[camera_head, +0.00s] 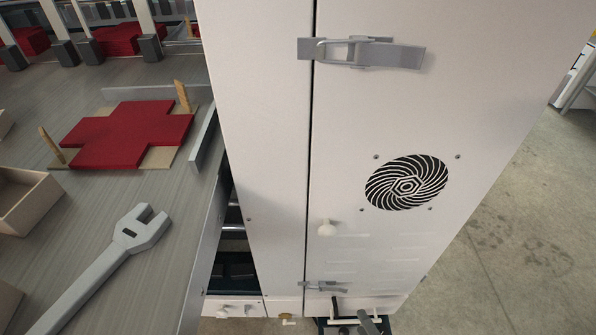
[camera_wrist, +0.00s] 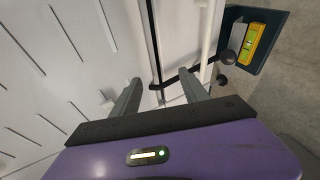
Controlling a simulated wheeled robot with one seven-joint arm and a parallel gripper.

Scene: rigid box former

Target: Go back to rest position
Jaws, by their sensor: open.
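My gripper (camera_wrist: 160,80) shows in the wrist view with its two grey fingers apart and nothing held between them. It faces the lower part of a white cabinet, with a dark door seam between the fingers. A black bent bar (camera_wrist: 178,80) runs across near the right fingertip; I cannot tell whether they touch. The white cabinet (camera_head: 270,130) fills the middle of the head view, with a latch (camera_head: 370,53) at the top and a round fan vent (camera_head: 406,182).
A grey worktop stands left of the cabinet, with a red cross-shaped sheet (camera_head: 125,135), a large wrench (camera_head: 100,270) and an open box (camera_head: 25,200). In the wrist view, a dark panel with a yellow-green label (camera_wrist: 250,45) is at upper right. Concrete floor (camera_head: 500,240) is clear on the right.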

